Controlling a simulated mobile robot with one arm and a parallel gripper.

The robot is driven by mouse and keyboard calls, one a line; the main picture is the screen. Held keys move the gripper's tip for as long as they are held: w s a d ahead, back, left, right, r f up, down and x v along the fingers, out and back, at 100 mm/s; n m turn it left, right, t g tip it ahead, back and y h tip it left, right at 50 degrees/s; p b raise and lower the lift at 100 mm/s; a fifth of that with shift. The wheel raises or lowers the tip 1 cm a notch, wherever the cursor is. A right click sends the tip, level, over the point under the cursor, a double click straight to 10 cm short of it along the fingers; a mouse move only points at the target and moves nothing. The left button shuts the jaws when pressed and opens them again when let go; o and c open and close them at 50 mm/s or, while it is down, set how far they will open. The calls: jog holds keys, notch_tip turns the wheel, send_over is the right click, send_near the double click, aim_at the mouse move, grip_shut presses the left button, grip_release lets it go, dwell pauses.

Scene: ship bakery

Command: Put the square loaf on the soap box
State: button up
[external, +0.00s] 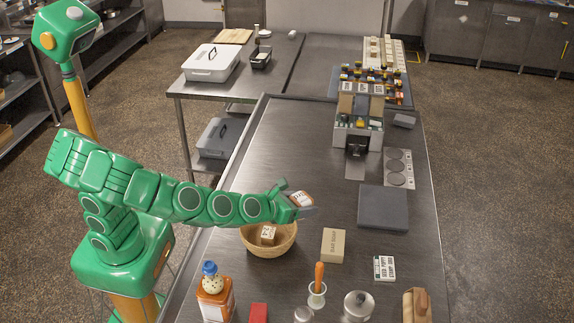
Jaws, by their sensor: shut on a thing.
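The tan soap box (333,245), marked as bar soap, stands on the steel table, right of the wooden bowl (262,247). My gripper (306,207) is above the table, up and to the right of the bowl and up and to the left of the soap box in the picture. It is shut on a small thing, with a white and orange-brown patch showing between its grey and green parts. I cannot tell if this is the square loaf. A small tan block with dark marks (268,234) is in the bowl; what it is, I cannot tell for sure.
A dark grey slab (383,207) lies right of my gripper. A white labelled box (384,268), an orange-handled tool in a stand (318,290), a metal pot (357,306) and an orange bottle (214,298) are near the front. The table's middle, behind my gripper, is clear.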

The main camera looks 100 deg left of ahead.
jog(key=w+f, duration=0.2)
jog(key=w, duration=0.3)
send_over(333, 241)
jog(key=shift+f, duration=4.6)
jog(key=shift+f, duration=0.15)
jog(key=o, duration=1.1)
jog(key=shift+c, duration=0.2)
